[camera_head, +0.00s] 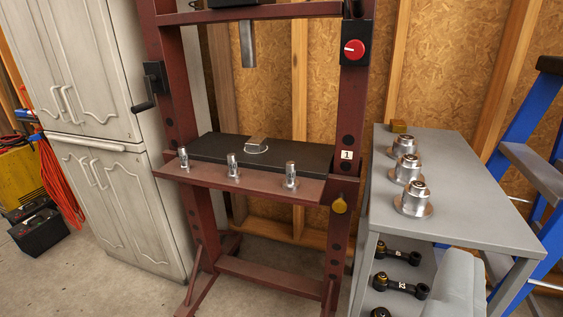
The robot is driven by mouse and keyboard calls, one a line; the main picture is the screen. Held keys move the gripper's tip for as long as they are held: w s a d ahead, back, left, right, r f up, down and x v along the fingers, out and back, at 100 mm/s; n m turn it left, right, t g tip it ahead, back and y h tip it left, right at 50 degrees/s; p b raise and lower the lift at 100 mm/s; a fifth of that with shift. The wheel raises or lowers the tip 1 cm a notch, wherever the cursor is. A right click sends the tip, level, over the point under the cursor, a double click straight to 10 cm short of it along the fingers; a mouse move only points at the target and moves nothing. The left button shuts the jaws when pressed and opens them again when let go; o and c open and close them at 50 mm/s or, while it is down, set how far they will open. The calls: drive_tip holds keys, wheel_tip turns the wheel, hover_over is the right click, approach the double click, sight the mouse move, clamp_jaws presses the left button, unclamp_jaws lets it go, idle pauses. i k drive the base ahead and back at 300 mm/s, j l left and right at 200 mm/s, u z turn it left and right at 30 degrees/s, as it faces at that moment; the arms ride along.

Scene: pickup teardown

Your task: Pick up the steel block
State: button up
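A small steel block (257,144) sits on the black plate (205,152) of a dark red press frame, inside or against a white ring mark. The press ram (247,45), a grey metal bar, hangs above it with a clear gap between.
Several metal pins (233,165) stand along the press's front ledge (250,186). Cabinets (120,200) stand left; a blue ladder (528,110) is far right. Floor before the press looks open.

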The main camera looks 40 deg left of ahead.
sight(256, 143)
drive_tip(key=i+j, duration=0.1)
drive_tip(key=j, duration=0.25)
drive_tip(key=i+j, duration=0.1)
drive_tip(key=j, duration=0.25)
drive_tip(key=i+j, duration=0.15)
drive_tip(key=j, duration=0.25)
drive_tip(key=i+j, duration=0.1)
drive_tip(key=j, duration=0.25)
drive_tip(key=i+j, duration=0.1)
drive_tip(key=j, duration=0.25)
